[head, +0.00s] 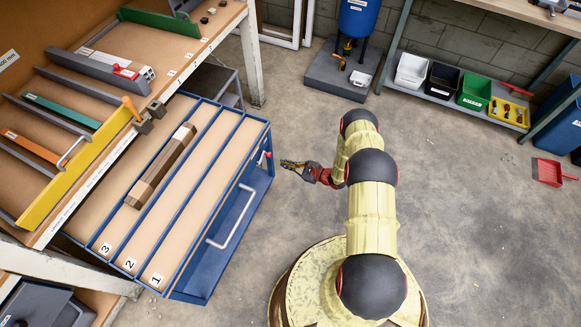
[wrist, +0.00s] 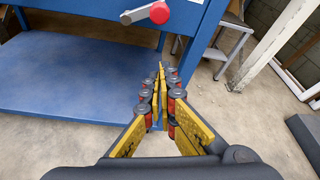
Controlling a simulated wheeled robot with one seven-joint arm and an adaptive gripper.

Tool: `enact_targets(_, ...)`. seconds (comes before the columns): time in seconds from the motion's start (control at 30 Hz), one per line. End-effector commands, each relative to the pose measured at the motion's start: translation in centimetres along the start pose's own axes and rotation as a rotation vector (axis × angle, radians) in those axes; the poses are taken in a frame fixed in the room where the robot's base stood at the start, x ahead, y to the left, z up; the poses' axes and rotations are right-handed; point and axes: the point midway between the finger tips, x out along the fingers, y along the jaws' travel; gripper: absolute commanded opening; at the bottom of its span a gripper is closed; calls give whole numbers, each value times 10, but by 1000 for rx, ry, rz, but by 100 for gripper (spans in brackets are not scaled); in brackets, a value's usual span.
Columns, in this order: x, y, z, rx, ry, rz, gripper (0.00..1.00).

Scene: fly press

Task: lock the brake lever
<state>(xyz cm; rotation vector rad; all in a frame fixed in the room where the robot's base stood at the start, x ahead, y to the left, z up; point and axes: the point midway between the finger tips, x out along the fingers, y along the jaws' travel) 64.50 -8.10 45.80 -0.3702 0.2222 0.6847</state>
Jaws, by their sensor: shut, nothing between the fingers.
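The brake lever (head: 265,156) is a short grey arm with a red knob, on the side of the blue cart (head: 232,225) near its far right corner. In the wrist view the lever (wrist: 140,14) shows at the top, its arm slanting up to the red round knob at its right end. My gripper (head: 284,163) is just right of the lever in the head view, pointing at the cart. In the wrist view my gripper's fingertips (wrist: 160,70) meet, empty, below the knob and apart from it. I cannot tell whether the lever is locked.
The cart top has lanes marked 1, 2 and 3, with a brown bar (head: 162,165) lying along it. A grey handle (head: 231,216) sticks out from its side. A wooden rack (head: 70,200) stands left. Open floor (head: 470,240) lies right.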

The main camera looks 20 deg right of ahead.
Motion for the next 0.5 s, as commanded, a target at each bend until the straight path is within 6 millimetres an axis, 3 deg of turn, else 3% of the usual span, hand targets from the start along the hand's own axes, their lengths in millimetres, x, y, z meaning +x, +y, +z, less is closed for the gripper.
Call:
enact_targets(0.27, 55, 2, -1, -1, 0, 4, 0)
enact_targets(0.5, 40, 0, 30, 0, 0, 0, 0)
